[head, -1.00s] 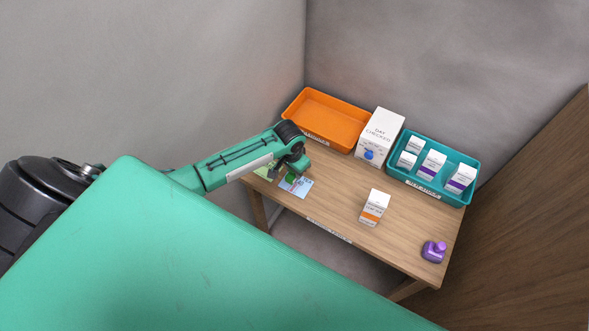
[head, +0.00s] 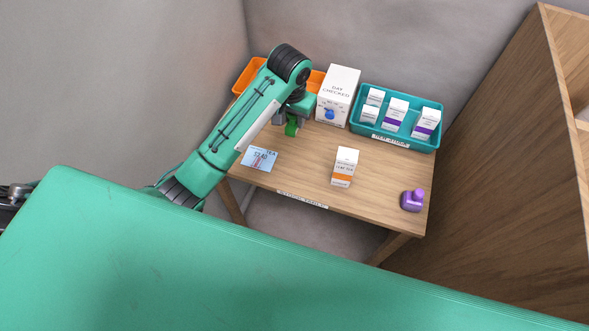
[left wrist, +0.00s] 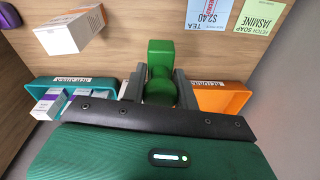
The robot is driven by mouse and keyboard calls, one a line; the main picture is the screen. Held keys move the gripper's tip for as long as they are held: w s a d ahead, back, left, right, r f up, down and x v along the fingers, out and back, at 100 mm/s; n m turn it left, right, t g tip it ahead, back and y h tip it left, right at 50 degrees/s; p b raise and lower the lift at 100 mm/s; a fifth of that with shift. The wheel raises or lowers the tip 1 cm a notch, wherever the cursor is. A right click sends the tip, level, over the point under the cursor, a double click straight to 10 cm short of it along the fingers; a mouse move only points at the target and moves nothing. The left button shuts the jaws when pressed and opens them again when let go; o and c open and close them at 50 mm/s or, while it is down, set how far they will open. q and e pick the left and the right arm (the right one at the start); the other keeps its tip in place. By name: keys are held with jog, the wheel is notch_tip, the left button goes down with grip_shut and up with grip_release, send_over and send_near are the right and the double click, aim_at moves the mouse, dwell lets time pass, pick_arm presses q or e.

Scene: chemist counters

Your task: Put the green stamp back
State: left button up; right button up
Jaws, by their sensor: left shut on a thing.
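My left gripper (head: 291,121) is shut on the green stamp (head: 292,129), near the orange tray and the white DAY CHECKED box. The left wrist view shows the green stamp (left wrist: 161,72) between the two fingers of the left gripper (left wrist: 160,88). The stamp's lower end looks clear of the gripper; I cannot tell whether it touches the table. A blue TEA price card (head: 260,159) lies on the table; the wrist view shows a green JASMINE card (left wrist: 263,14) beside it. My right gripper is out of view.
The orange tray (head: 246,77) is partly hidden by my arm. The DAY CHECKED box (head: 338,94) stands beside the teal tray (head: 438,127) of several cartons. An orange-banded carton (head: 344,167) and a purple stamp (head: 412,200) stand on the wooden table (head: 300,174).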

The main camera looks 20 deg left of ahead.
pick_arm(q)
jog(key=shift+s+d+r, duration=0.1)
jog(key=shift+d+r, duration=0.1)
jog(key=shift+r, duration=0.1)
notch_tip(320, 180, down, 15)
jog(key=p, duration=0.3)
notch_tip(320, 180, down, 4)
jog(key=shift+r+p, duration=0.2)
jog(key=shift+p, duration=0.4)
jog(key=shift+f, duration=0.4)
jog(key=o, duration=0.8)
jog(key=shift+f, duration=0.1)
jog(key=r, duration=0.4)
jog(key=s+r+b, duration=0.1)
jog(key=r, duration=0.3)
jog(key=r+b, duration=0.1)
jog(key=r, duration=0.3)
jog(key=shift+s+r, duration=0.1)
jog(key=shift+s, duration=0.15)
